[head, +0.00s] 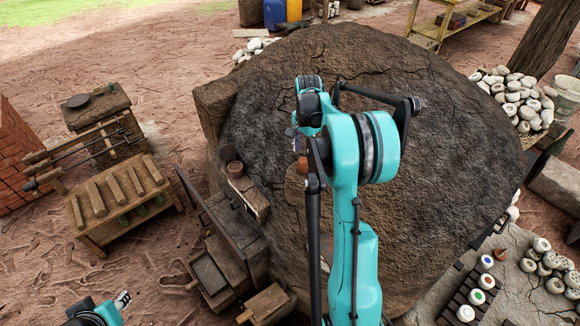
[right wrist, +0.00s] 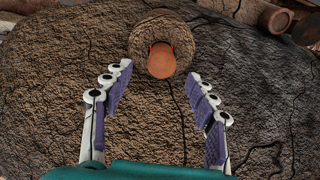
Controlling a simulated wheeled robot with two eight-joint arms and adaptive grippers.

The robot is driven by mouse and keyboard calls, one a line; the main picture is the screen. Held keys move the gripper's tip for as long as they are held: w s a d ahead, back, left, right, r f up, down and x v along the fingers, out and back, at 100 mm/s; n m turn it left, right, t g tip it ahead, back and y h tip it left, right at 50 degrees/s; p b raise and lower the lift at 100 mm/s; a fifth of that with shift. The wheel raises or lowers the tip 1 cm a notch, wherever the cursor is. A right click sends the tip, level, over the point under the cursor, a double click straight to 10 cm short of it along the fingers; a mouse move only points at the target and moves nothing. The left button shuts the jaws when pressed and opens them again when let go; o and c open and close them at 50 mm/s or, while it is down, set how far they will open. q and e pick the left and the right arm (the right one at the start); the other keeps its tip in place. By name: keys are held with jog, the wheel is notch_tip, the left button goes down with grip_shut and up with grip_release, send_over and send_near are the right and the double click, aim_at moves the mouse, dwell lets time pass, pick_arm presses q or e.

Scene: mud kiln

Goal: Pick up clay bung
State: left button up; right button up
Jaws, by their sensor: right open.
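The clay bung (right wrist: 161,62) is an orange, rounded plug seated in a round, rough clay collar (right wrist: 180,32) on the dark, cracked kiln dome (right wrist: 60,90). In the right wrist view my right gripper (right wrist: 160,76) is open, with its purple-padded fingers to the left and right of the bung, apart from it. In the head view my teal right arm reaches over the kiln (head: 440,130) and mostly hides the bung. My left gripper (head: 122,299) shows only partly at the lower left, away from the kiln; its opening is unclear.
A wooden rack (head: 120,200) and a small wooden stand (head: 95,105) are on the left. White stones (head: 515,95) are heaped at the right. Paint pots (head: 477,297) stand at the lower right. A small clay pot (head: 235,169) sits by the kiln's left side.

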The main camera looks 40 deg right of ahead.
aim_at(303, 160)
notch_tip(303, 160, down, 2)
jog(key=shift+d, duration=0.1)
notch_tip(303, 160, down, 5)
jog(key=shift+w+r+b, duration=0.1)
jog(key=shift+w+b, duration=0.05)
jog(key=shift+b, duration=0.8)
jog(key=shift+a+r, duration=0.1)
jog(key=shift+a, duration=0.1)
jog(key=shift+c, duration=0.3)
grip_shut()
